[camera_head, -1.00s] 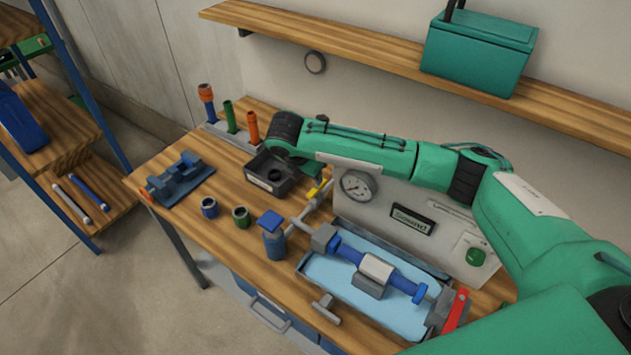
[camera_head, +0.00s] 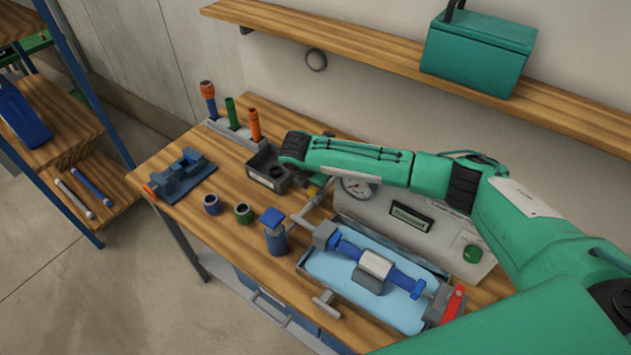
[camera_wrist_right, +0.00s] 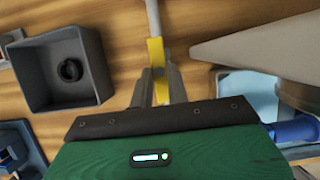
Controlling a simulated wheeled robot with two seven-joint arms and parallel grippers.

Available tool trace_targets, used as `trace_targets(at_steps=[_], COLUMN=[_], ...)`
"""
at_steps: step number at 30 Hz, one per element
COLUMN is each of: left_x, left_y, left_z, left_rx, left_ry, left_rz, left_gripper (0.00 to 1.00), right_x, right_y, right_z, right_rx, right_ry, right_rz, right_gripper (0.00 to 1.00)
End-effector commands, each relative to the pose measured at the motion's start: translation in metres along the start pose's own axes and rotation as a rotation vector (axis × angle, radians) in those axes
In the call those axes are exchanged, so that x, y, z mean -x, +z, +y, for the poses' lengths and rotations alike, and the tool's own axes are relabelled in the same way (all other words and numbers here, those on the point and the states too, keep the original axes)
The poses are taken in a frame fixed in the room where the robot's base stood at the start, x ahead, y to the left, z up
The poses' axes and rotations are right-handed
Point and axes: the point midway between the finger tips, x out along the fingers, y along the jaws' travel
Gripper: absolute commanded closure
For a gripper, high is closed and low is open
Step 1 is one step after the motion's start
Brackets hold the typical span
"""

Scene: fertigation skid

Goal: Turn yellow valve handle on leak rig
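The yellow valve handle (camera_wrist_right: 157,60) stands at the end of a thin grey pipe in the right wrist view. In the head view only a small bit of the yellow handle (camera_head: 313,191) shows below my right wrist. My right gripper (camera_wrist_right: 159,80) has one grey finger on each side of the handle. Whether the fingers press on it I cannot tell. The leak rig has a grey panel (camera_head: 425,247) with a gauge (camera_head: 357,188), a light-blue tray (camera_head: 322,272) and a blue pipe assembly (camera_head: 402,279). My left gripper is out of view.
An open dark box (camera_wrist_right: 63,70) stands left of the handle; it also shows in the head view (camera_head: 267,179). A blue-capped post (camera_head: 275,238) and small blue and green rings are nearby. A red lever (camera_head: 453,304) is at the rig's right end. A shelf (camera_head: 370,55) runs above.

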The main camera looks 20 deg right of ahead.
Motion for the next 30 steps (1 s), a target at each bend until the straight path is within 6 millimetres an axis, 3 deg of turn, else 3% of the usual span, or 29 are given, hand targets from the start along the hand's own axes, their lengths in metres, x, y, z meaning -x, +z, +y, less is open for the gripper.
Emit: trace_targets(at_steps=[14, 30], left_x=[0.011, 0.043], left_y=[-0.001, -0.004], left_z=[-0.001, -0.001], left_rx=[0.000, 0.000], left_ry=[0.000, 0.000], left_rz=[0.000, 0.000], left_gripper=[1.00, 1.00], right_x=[0.002, 0.002], right_y=[0.001, 0.002], right_z=[0.001, 0.006], right_rx=[-0.084, -0.516], right_ry=[-0.037, -0.216], right_rz=[0.002, 0.002], right_gripper=[1.00, 1.00])
